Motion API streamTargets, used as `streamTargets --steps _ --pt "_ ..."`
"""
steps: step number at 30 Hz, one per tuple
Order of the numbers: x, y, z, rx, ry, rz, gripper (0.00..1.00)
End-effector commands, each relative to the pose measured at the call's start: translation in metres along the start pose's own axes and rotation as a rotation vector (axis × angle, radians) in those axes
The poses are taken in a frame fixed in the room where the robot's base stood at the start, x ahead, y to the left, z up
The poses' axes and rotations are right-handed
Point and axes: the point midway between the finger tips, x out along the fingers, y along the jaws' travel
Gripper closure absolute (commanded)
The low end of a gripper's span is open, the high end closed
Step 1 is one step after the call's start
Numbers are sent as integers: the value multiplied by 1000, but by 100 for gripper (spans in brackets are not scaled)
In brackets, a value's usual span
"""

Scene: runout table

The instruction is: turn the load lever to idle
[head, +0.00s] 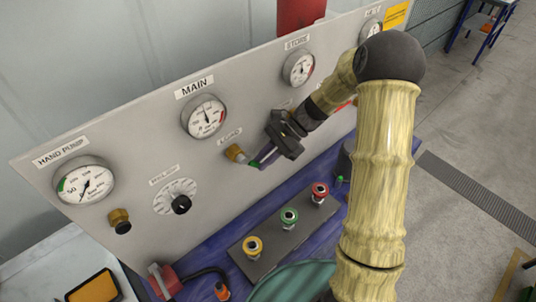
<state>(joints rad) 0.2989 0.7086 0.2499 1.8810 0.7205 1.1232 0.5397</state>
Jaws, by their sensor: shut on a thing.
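The load lever's brass-coloured hub (236,153) stands out from the grey panel, just under the LOAD label (229,137). My gripper (263,157) reaches in from the right, its fingertips close beside the hub. It is shut on the load lever. The fingers and the dark gripper body cover most of the lever's handle, so its exact angle and any idle mark are hidden.
The MAIN gauge (204,116) is above the lever and the STORE gauge (299,69) is up to the right. A dial (176,197) sits to the left.

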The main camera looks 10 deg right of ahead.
Motion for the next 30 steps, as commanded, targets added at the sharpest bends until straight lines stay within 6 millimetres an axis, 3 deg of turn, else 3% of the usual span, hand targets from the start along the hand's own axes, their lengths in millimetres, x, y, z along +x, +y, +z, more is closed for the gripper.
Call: streamTargets --steps 16,17,19,30 --pt "2 1 -2 8 -32 0 100" --pt "2 1 -2 8 -31 0 79" --pt "2 1 -2 8 -32 0 66" --pt "0 1 -2 7 -32 0 63"
